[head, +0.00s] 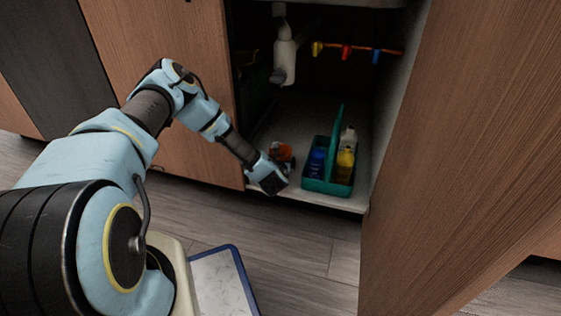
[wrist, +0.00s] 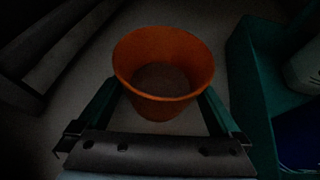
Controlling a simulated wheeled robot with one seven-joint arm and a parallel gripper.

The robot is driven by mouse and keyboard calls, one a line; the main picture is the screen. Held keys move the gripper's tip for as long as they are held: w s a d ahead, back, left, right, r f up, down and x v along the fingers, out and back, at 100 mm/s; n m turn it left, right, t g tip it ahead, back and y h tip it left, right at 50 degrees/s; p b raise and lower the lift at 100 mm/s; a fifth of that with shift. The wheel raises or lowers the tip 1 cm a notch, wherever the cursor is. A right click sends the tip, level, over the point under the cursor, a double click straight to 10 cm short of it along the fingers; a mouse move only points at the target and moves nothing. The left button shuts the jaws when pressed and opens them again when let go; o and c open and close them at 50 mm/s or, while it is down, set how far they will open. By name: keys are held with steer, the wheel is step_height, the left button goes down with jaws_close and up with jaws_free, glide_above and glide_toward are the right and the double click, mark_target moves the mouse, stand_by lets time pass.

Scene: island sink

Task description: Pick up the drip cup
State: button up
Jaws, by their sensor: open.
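The drip cup (wrist: 163,103) is an orange, round, open-topped cup standing upright on the cabinet floor. In the head view the orange cup (head: 281,151) shows just behind my gripper, partly hidden by it. My gripper (head: 272,176) reaches into the open cabinet under the sink, low over its floor. In the wrist view my gripper (wrist: 158,112) is open, with one dark green finger on each side of the cup. The cup is between the fingers; whether they touch it I cannot tell.
A green caddy (head: 316,187) with several bottles stands close to the right of the cup; its wall (wrist: 249,95) shows in the wrist view. An open door (head: 460,150) bounds the right.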

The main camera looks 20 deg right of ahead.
steer(key=c, duration=1)
